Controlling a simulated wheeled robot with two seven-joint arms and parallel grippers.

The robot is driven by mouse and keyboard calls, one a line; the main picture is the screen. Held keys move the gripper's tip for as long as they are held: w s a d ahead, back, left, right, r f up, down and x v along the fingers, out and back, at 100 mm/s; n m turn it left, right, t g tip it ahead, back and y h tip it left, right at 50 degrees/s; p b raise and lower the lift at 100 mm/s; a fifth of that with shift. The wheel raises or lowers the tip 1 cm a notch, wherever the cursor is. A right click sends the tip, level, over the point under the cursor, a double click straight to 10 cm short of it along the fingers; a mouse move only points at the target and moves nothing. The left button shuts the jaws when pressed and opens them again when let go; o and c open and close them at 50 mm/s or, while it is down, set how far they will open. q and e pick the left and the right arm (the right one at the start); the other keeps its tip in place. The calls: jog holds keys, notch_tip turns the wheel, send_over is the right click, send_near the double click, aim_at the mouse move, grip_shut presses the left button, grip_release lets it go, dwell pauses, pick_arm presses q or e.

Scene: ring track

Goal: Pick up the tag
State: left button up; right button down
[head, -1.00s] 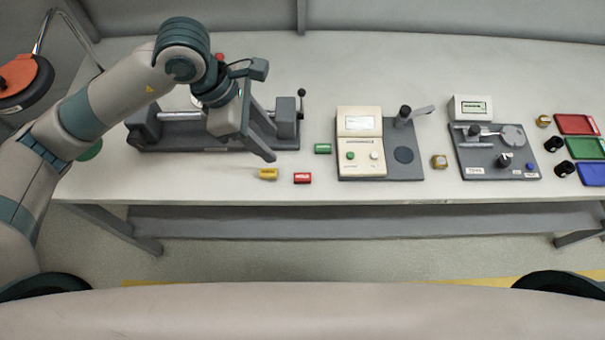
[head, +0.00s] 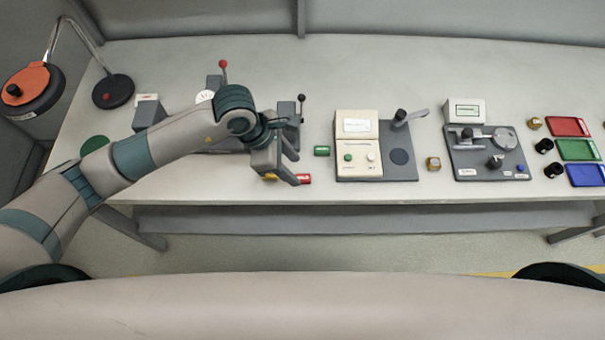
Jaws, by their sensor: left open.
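Three small tags lie near the front of the table, left of the cream instrument. The red tag (head: 305,179) lies at the tips of my left gripper (head: 295,168). The green tag (head: 321,151) lies just right of the gripper, in plain view. My left gripper is open, with its fingers pointing right and toward the table front. I cannot tell whether it touches a tag. My right gripper is not in view.
A cream instrument on a grey base (head: 357,146) stands right of the tags. My left arm partly covers a grey fixture with a black-knobbed lever (head: 301,99). A brass nut (head: 433,163), a second device (head: 487,165) and coloured trays (head: 578,149) stand farther right.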

aim_at(302, 177)
pick_arm(q)
jog(key=shift+d+f, duration=0.1)
jog(key=shift+f, duration=0.25)
jog(key=shift+w+d+f+p, duration=0.1)
jog(key=shift+d+f+p, duration=0.1)
jog(key=shift+f+p, duration=0.35)
jog(key=p+x, duration=0.2)
jog(key=x, duration=0.1)
jog(key=shift+w+f, duration=0.15)
jog(key=shift+d+f, duration=0.1)
jog(key=shift+f, duration=0.25)
jog(key=shift+c, duration=0.3)
grip_shut()
